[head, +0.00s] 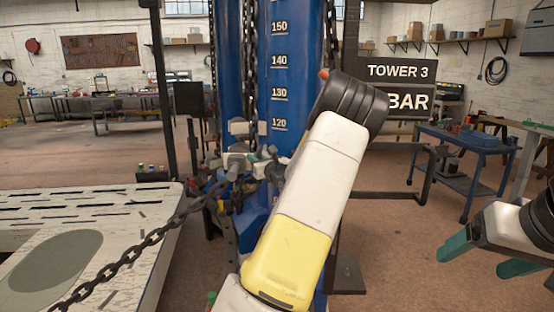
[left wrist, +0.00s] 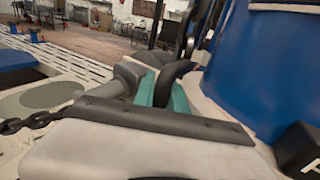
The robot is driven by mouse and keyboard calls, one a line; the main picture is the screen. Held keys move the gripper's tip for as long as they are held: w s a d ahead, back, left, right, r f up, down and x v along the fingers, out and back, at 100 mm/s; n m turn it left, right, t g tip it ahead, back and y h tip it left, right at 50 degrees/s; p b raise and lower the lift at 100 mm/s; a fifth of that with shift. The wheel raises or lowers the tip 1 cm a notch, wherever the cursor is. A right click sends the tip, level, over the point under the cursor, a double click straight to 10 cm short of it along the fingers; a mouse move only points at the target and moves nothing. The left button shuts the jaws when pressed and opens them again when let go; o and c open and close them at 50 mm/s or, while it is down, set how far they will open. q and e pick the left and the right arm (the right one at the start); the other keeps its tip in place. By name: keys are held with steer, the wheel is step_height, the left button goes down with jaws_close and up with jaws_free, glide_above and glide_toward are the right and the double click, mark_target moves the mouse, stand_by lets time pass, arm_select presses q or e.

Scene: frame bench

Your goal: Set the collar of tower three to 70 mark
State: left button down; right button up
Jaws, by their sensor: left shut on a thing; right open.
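Tower three's blue column (head: 277,70) stands in the middle of the head view, with marks from 150 down to 120 showing. The grey collar parts (head: 236,160) are low on it, below the 120 mark, partly hidden by my left arm; the 70 mark is not visible. My left gripper (head: 262,158) is at the collar, mostly hidden in the head view. In the left wrist view its teal fingers (left wrist: 164,88) are shut on a dark curved piece (left wrist: 174,76) beside the blue column (left wrist: 272,60). My right gripper (head: 482,250) is open and empty at the right, away from the tower.
A heavy chain (head: 150,240) runs from the collar area down left across the white slotted bench (head: 140,200). More chain (head: 250,35) hangs along the column. A blue cart (head: 470,150) stands behind at right.

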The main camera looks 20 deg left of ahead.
arm_select(q)
steer(key=shift+f, duration=0.1)
step_height(320, 180, down, 40)
stand_by(0.6)
steer(key=shift+r, duration=0.2)
steer(key=c, duration=1.6)
jaws_free()
steer(key=shift+c, duration=0.2)
steer(key=v, duration=0.8)
